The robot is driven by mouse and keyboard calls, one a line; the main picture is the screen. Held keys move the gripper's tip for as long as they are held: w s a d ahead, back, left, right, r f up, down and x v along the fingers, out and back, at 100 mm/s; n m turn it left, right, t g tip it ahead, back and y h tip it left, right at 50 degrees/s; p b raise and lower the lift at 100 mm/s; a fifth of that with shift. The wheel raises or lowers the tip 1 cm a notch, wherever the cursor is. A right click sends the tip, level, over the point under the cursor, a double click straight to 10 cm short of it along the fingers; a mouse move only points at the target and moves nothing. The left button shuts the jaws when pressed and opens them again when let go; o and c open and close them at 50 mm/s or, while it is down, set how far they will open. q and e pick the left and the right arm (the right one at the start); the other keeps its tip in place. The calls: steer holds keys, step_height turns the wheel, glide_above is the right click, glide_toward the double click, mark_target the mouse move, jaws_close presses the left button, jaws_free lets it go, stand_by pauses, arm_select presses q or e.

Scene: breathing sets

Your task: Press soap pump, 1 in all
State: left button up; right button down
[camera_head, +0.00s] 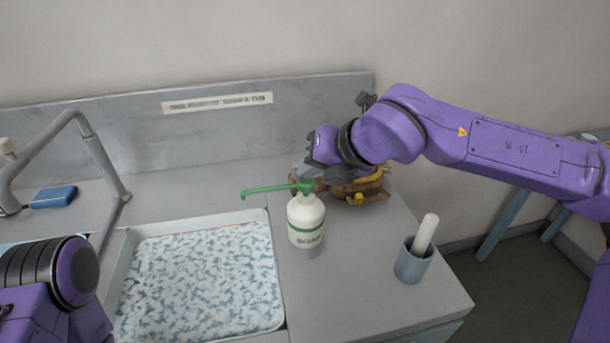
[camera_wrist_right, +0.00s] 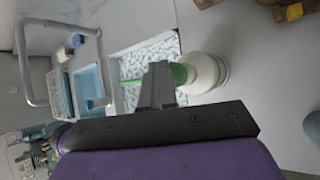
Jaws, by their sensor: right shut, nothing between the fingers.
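The soap pump is a white bottle (camera_head: 305,222) with a green band and a green pump head (camera_head: 302,187). It stands upright on the counter, its long spout pointing left over the tray. My right gripper (camera_head: 306,172) is shut and empty, just above and behind the pump head. In the right wrist view the shut fingers (camera_wrist_right: 158,82) overlap the green pump, and the bottle (camera_wrist_right: 206,72) shows beside them. I cannot tell whether the fingers touch the pump head. Only a link of my left arm shows at lower left; its gripper is out of view.
A white speckled tray (camera_head: 276,262) lies left of the bottle. A grey cup (camera_head: 411,266) holding a white pestle (camera_head: 426,233) stands to the right. A brown object (camera_head: 369,188) sits behind the bottle. A grey faucet (camera_head: 98,150) and a blue block (camera_head: 54,197) are at left.

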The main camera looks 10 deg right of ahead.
steer(key=shift+f, duration=0.25)
steer(key=shift+r, duration=0.15)
steer(key=shift+r+p, duration=1)
steer(key=shift+r, duration=0.25)
step_height(320, 180, up, 5)
steer(key=p, duration=0.4)
